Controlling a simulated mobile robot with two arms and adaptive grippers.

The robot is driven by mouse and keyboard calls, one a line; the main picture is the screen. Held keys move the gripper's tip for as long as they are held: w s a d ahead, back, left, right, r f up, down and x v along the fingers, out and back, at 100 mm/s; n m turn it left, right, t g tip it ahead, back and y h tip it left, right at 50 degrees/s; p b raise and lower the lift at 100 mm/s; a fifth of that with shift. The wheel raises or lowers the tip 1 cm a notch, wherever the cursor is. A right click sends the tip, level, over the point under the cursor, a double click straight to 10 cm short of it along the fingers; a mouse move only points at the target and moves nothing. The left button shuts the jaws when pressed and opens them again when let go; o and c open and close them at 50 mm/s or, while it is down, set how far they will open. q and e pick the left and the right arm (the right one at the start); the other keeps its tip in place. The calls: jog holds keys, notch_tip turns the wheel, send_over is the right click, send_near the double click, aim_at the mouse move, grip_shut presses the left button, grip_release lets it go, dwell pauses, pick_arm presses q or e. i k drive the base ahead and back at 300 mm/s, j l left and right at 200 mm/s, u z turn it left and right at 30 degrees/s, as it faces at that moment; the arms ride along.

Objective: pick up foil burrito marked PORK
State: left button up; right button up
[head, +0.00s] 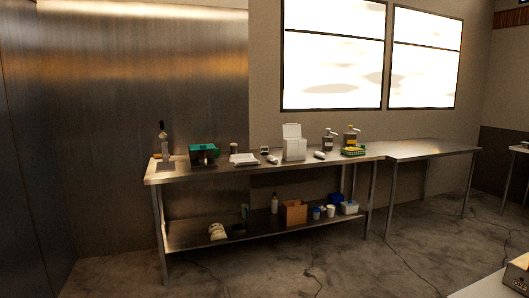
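Two small pale, roll-shaped things lie on the steel table (165,177) against the wall. One roll (272,159) is left of a white box-like thing with a raised lid (294,148), the other roll (320,155) is just right of it. They may be foil burritos. They are too small and far off for any marking to be read, so I cannot tell whether either says PORK. Neither of my grippers is in view.
The table also holds a green-and-black box (204,154), a white tray (243,159), two pump bottles (328,142) (351,137) and a green crate (353,151). A brown box (293,212) stands on the lower shelf. The right-hand table (430,149) is bare. Open floor lies before them.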

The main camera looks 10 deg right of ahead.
aim_at(322, 155)
jog(key=i+l, duration=0.65)
jog(key=i, duration=0.25)
jog(key=i+l, duration=0.15)
jog(key=i, duration=0.25)
jog(key=i+l, duration=0.2)
jog(key=i, duration=0.25)
jog(key=i+l, duration=0.2)
jog(key=i, duration=0.2)
jog(key=i+l+u, duration=0.1)
jog(key=i+l, duration=0.8)
jog(key=l, duration=0.15)
